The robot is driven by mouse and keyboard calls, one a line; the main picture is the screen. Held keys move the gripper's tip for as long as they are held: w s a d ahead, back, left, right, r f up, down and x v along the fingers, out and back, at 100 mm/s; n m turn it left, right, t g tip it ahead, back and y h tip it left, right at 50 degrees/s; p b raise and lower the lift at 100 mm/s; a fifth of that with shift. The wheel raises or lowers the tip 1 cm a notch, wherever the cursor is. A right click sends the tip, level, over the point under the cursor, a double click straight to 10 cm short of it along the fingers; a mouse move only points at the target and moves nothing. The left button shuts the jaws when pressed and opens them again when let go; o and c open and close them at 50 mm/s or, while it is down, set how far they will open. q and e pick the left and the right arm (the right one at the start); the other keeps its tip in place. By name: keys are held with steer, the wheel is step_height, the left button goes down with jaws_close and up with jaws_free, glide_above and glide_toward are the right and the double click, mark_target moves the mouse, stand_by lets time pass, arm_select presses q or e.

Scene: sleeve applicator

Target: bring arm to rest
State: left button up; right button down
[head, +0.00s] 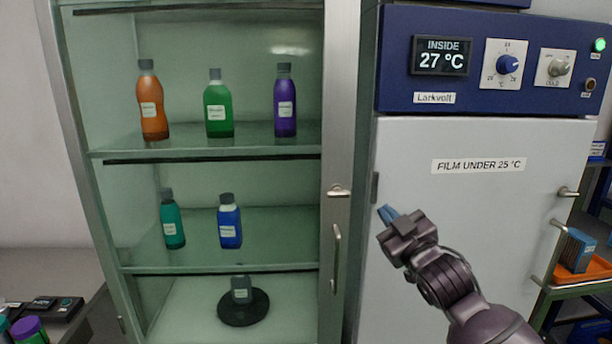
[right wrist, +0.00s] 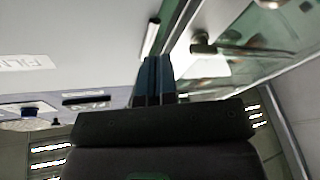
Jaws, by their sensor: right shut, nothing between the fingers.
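My right gripper (head: 387,213) is in front of the left part of the white cabinet door, with its blue fingers pointing up and left. The fingers are shut and hold nothing. In the right wrist view the gripper (right wrist: 153,82) shows two blue fingers side by side, with the white door and a handle beyond them. My right arm comes in from the lower right of the head view. My left gripper is not in view.
A glass cabinet (head: 340,120) with several bottles on shelves stands at the left. The white cabinet (head: 470,210) has a blue panel (head: 465,22) reading 27 °C and a door handle (head: 568,192). An orange tray (head: 585,272) sits on a cart at the right.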

steer(key=s+d+f+m+g+h, duration=0.2)
steer(key=s+d+f+m, duration=0.1)
steer(key=s+f, duration=0.7)
steer(key=s+d+f+m+g+h, duration=0.3)
steer(key=s+f, duration=0.8)
steer(key=f, duration=0.5)
steer(key=s+d+f+m+g+h, duration=0.2)
steer(key=s+d+f, duration=0.3)
steer(key=s+f, duration=0.6)
step_height(320, 180, down, 2)
steer(key=shift+s+d+f+m+h, duration=0.2)
steer(key=shift+d+f+m+h, duration=0.1)
steer(key=shift+m, duration=0.2)
steer(key=shift+r, duration=0.1)
